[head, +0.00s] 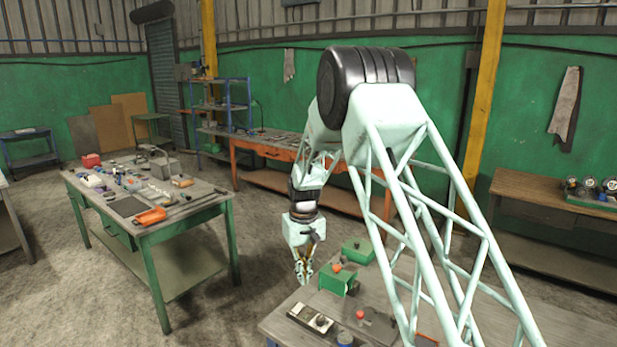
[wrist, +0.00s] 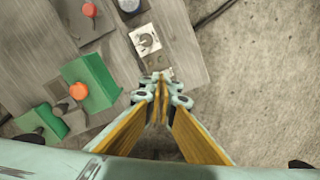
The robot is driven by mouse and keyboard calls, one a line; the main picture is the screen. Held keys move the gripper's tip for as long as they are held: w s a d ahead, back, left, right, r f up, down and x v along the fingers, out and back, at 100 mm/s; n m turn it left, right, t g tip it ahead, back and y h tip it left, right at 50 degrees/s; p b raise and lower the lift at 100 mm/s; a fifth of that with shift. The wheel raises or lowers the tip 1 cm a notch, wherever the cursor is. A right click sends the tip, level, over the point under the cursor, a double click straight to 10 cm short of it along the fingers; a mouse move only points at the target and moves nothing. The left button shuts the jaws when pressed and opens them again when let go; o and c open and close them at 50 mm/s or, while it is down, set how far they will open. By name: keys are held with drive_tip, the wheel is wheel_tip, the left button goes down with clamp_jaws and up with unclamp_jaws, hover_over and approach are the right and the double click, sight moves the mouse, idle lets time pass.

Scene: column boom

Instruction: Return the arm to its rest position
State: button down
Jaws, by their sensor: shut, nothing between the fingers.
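My gripper (head: 304,274) hangs pointing down at the end of my pale green arm, above the left end of the near workbench (head: 284,321) in the head view. In the wrist view my gripper (wrist: 159,82) has its two fingers together with nothing between them. Its tips show over the bench edge, close to a small white square piece (wrist: 146,40). How high the tips are above the bench is hard to tell.
A green box with an orange knob (head: 338,279) stands right of my gripper, with another green box (head: 358,250) behind. A switch panel (head: 311,319) lies at the bench front. A cluttered table (head: 205,207) stands left, with open floor between.

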drive_tip(key=s+d+r+m+t+b, duration=0.1)
drive_tip(key=s+d+r+b, duration=0.1)
drive_tip(key=s+d+r, duration=0.45)
drive_tip(key=s+d+r+b, duration=0.2)
drive_tip(key=s+d+r, duration=0.1)
drive_tip(key=s+r, duration=0.65)
drive_tip(key=s+d+r+m+t+b, duration=0.1)
drive_tip(key=s+d+r+b, duration=0.1)
drive_tip(key=s+d+r, duration=0.45)
drive_tip(key=s+d+r+m+b, duration=0.1)
drive_tip(key=s+d+r+b, duration=0.15)
drive_tip(key=s, duration=0.75)
drive_tip(key=s+d+r+b, duration=0.1)
drive_tip(key=s+r, duration=0.3)
drive_tip(key=s, duration=0.5)
drive_tip(key=s+d+f+b, duration=0.1)
drive_tip(key=s+f, duration=0.2)
drive_tip(key=s, duration=0.6)
drive_tip(key=s+d+f+m+t+b, duration=0.1)
drive_tip(key=s+d+f+b, duration=0.1)
drive_tip(key=s, duration=0.8)
drive_tip(key=shift+f+t, duration=0.3)
drive_tip(key=shift+f, duration=0.1)
